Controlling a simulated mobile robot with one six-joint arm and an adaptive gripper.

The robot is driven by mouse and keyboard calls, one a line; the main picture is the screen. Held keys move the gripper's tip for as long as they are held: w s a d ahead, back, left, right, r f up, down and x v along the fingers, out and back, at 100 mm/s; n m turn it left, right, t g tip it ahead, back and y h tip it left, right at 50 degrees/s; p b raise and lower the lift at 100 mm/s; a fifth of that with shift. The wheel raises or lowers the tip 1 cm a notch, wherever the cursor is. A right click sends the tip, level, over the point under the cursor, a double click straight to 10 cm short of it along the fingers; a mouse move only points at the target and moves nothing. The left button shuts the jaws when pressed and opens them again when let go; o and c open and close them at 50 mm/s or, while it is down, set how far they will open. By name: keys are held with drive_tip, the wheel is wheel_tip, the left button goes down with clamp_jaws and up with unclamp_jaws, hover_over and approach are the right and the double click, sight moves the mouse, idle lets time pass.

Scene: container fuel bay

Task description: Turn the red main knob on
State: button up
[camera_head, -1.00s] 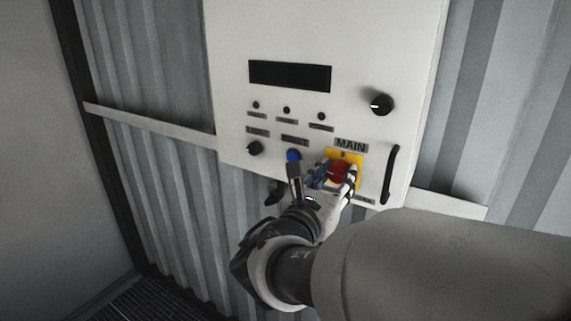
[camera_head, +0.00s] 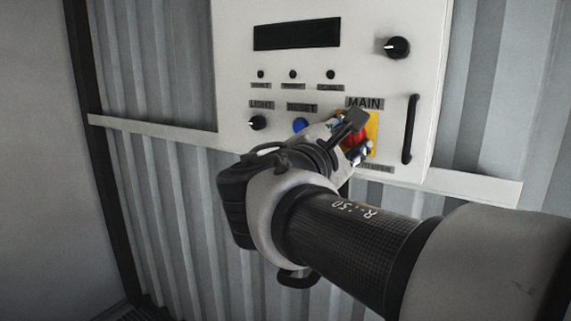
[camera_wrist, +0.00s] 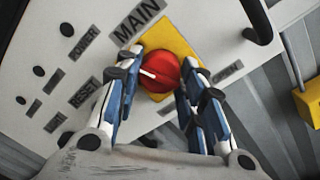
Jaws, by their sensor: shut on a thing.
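The red main knob (camera_wrist: 160,71) sits on a yellow square plate (camera_wrist: 184,44) below the MAIN label (camera_wrist: 137,19). In the wrist view its white pointer line aims left and slightly up, toward the left finger. My gripper (camera_wrist: 156,82) is shut on the knob, with one blue-and-white finger on each side. In the head view my gripper (camera_head: 354,142) covers part of the red knob (camera_head: 356,134) and of the yellow plate (camera_head: 372,128).
The white panel (camera_head: 232,60) carries a dark display (camera_head: 297,34), a black knob (camera_head: 397,47), a LIGHT knob (camera_head: 257,123), a blue button (camera_head: 300,125) and a black handle (camera_head: 410,129) right of the main knob. A yellow object (camera_wrist: 308,100) shows at the wrist view's right edge.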

drive_tip(key=m+b, duration=0.3)
drive_tip(key=b, duration=0.1)
drive_tip(key=shift+f+m, duration=0.2)
drive_tip(key=shift+m, duration=0.2)
drive_tip(key=shift+r+m+b, duration=0.1)
drive_tip(key=shift+m+b, duration=0.4)
drive_tip(key=shift+b, duration=0.2)
drive_tip(key=shift+r, duration=0.1)
drive_tip(key=o, duration=1.1)
drive_tip(key=v, duration=1.2)
drive_tip(key=shift+a, duration=0.1)
